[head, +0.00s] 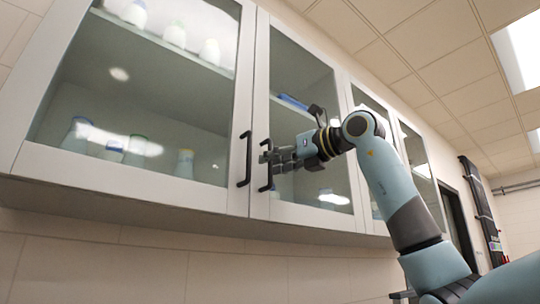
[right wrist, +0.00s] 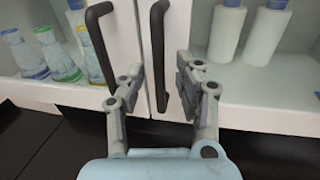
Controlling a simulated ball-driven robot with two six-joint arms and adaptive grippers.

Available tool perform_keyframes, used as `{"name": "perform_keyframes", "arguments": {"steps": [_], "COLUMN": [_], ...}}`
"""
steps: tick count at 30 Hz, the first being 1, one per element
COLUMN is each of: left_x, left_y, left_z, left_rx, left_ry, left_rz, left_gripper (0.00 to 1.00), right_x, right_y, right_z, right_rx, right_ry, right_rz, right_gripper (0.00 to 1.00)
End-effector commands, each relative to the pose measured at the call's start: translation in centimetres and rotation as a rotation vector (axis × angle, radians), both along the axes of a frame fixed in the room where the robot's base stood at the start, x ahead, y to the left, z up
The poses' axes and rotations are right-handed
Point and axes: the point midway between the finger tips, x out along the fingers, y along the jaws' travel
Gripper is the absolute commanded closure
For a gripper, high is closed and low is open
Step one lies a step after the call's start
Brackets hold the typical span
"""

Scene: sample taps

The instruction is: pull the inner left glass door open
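The inner left glass door (head: 258,100) is the second from the left on the white wall cabinet and looks shut. Its black bar handle (head: 266,180) is upright near the door's left edge; it also shows in the right wrist view (right wrist: 158,50). My right gripper (head: 268,157) is at this handle. In the right wrist view its two fingers (right wrist: 158,78) are spread, one on each side of the handle, with gaps visible. Whether the handle lies fully between the pads in depth is hard to tell. My left gripper is not in view.
The outer left door (head: 120,185) looks shut; its black handle (head: 245,160) is close beside, left of the gripper, and shows in the right wrist view (right wrist: 98,42). Bottles and flasks (head: 78,134) stand behind the glass. More glass doors (head: 415,150) continue to the right.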

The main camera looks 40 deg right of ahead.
Motion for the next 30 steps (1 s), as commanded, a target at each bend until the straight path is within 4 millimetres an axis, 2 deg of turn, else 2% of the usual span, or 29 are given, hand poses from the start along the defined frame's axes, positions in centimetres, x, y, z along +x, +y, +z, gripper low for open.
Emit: {"name": "perform_keyframes", "arguments": {"steps": [5,13,21,30], "left_x": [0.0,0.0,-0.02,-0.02], "left_y": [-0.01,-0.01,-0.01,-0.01], "left_z": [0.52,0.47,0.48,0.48], "left_rx": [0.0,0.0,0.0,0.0], "left_ry": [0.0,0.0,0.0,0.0], "left_rz": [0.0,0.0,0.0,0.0], "left_gripper": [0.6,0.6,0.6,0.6], "right_x": [1.25,1.36,1.33,1.32], "right_y": [0.42,0.45,0.44,0.44], "right_z": [0.02,-0.07,-0.05,-0.04], "right_rx": [0.0,-0.001,-0.001,-0.001], "right_ry": [0.0,-0.001,-0.001,-0.001], "right_rz": [0.002,0.001,0.001,0.001], "right_gripper": [0.66,0.66,1.0,1.0]}}
